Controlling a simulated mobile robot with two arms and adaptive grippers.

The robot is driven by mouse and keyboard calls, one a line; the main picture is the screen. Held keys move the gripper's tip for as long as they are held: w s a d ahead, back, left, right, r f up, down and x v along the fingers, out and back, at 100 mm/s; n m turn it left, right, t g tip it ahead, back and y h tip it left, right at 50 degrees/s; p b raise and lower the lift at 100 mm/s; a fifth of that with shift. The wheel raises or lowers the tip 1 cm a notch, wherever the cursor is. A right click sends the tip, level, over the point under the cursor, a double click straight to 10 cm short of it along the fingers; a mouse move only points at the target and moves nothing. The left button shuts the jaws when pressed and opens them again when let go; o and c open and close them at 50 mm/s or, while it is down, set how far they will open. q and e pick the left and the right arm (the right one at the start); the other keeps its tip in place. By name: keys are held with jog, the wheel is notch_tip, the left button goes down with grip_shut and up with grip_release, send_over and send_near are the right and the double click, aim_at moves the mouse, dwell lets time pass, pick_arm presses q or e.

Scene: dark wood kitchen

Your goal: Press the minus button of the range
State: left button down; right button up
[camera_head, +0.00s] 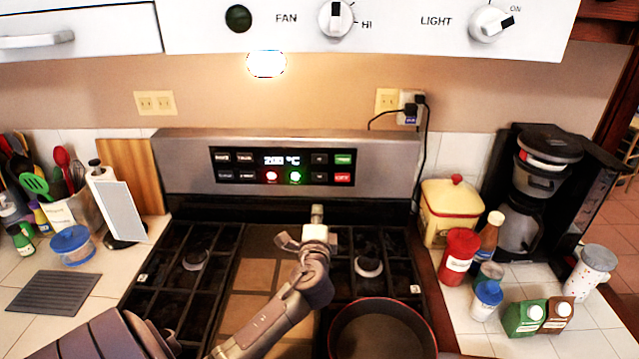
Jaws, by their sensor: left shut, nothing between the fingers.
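The range (387,165) has a steel back panel with a black control strip (252,177) facing me. Its display (281,160) reads about 200 °C. Small dark buttons sit to the right of the display, one (319,158) above another (319,177); their signs are too small to read, so I cannot tell which is minus. My left gripper (317,212) is shut and empty, pointing at the range's back, below the control strip and nearly in line with those two buttons. It appears apart from them. My right gripper is not in view.
A dark pan (382,335) with a red rim sits on the front right of the stove, right of my left arm. Black grates (180,285) flank a griddle (250,275). Canisters, bottles and a coffee maker (530,190) crowd the right counter. The hood (400,30) overhangs above.

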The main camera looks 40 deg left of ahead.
pick_arm(q)
jog(key=b, duration=0.1)
send_near(320, 178)
jog(key=b+x, duration=0.2)
jog(key=x, duration=0.4)
jog(key=shift+w+a+b, duration=0.2)
jog(key=shift+b, duration=0.1)
jog(key=shift+w+a, duration=0.3)
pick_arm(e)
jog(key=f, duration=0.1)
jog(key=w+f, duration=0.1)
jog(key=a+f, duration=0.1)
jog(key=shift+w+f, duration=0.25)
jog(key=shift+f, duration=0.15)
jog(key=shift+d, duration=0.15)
